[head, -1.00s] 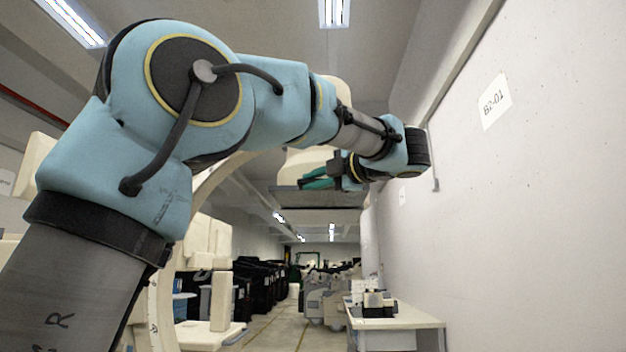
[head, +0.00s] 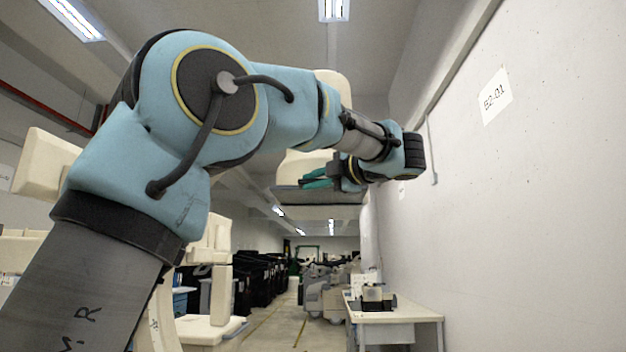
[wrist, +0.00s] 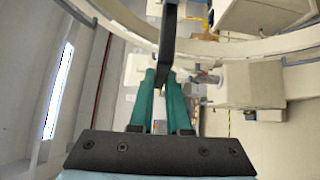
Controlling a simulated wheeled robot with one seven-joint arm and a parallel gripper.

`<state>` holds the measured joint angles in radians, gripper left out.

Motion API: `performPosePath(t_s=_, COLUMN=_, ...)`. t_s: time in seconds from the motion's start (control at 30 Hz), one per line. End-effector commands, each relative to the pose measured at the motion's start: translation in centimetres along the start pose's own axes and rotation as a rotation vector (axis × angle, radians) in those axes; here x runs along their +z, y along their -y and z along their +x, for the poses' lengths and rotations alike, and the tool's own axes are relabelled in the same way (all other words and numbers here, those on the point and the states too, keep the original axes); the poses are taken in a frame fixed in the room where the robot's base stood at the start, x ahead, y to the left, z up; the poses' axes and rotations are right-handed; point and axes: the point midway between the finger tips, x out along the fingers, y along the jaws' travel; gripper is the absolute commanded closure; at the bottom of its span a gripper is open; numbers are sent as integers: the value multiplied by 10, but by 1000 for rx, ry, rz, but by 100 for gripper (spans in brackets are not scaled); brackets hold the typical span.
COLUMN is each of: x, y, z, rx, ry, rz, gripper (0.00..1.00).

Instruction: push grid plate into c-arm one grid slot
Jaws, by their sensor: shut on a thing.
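My gripper (head: 318,182) has teal fingers and sits high up, beside the beige head of the c-arm (head: 304,163). In the wrist view, my gripper (wrist: 163,85) is shut on a thin dark plate, the grid plate (wrist: 169,35), seen edge-on and reaching away from the fingertips. The c-arm's curved beige arc (wrist: 240,50) crosses behind the plate in that view. In the head view a flat grey slab (head: 330,197) lies at the underside of the beige head; I cannot tell plate from housing there. The slot opening is not clear, nor how far the plate is in.
A white wall (head: 520,200) stands close on the right of my arm. A white table (head: 400,318) with small equipment is below right. More beige c-arm parts (head: 50,165) are at left. Dark covered carts (head: 255,280) line the aisle, whose floor (head: 285,325) is open.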

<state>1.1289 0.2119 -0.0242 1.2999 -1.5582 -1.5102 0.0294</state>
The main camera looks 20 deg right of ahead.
Motion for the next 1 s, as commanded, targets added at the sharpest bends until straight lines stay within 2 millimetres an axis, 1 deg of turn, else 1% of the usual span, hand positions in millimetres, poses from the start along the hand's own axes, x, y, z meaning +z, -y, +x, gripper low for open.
performPosePath(t_s=1.0, x=17, y=-1, z=17, rx=2, ry=0, rz=-2, gripper=100)
